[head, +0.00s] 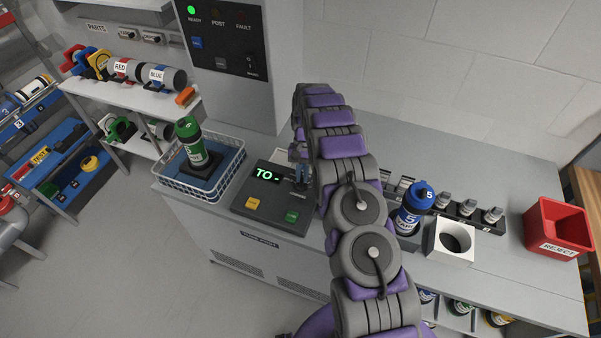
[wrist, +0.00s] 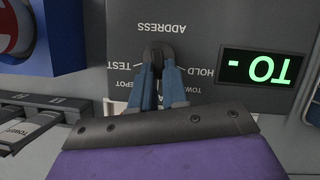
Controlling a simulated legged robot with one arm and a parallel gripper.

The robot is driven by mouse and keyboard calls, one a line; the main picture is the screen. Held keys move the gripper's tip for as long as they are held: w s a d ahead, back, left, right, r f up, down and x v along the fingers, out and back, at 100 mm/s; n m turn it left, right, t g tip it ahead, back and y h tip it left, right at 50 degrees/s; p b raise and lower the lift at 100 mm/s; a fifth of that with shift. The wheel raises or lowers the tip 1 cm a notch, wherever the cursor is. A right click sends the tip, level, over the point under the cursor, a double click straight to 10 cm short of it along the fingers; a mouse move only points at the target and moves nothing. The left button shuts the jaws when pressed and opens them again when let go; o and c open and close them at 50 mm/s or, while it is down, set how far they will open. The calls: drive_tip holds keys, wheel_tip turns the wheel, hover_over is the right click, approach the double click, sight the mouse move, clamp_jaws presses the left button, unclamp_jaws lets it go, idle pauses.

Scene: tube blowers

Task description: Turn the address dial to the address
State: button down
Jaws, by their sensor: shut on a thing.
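The address dial (wrist: 160,48) is a small dark knob on a dark grey panel, in the top middle of the wrist view. The words ADDRESS, TEST, HOLD and DEPOT are printed around it; another label is partly covered. My gripper (wrist: 159,62) has its blue fingers shut on the knob, one on each side. Where the knob's pointer aims cannot be told. A green-lit display (wrist: 258,68) beside it reads "TO -", upside down in the wrist view; it also shows in the head view (head: 268,174). In the head view my gripper (head: 299,178) is over the console (head: 245,206), and my arm hides part of it.
A wire basket (head: 203,185) with a green canister (head: 190,140) stands left of the console. Right of my arm are a blue canister (head: 412,210), a white block with a hole (head: 448,245) and a red reject bin (head: 557,230). A grey cabinet (head: 225,60) rises behind.

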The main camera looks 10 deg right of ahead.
drive_tip(key=shift+s+d+m+y+p, duration=0.15)
drive_tip(key=shift+m+y+p, duration=0.25)
drive_tip(key=shift+m, duration=0.8)
drive_tip(key=shift+t, duration=0.3)
drive_tip(key=c, duration=1.1)
unclamp_jaws()
drive_tip(key=shift+c, duration=0.2)
drive_tip(key=p+v, duration=0.6)
drive_tip(key=v, duration=1.1)
drive_tip(key=shift+d+r, duration=0.1)
drive_tip(key=shift+r, duration=0.1)
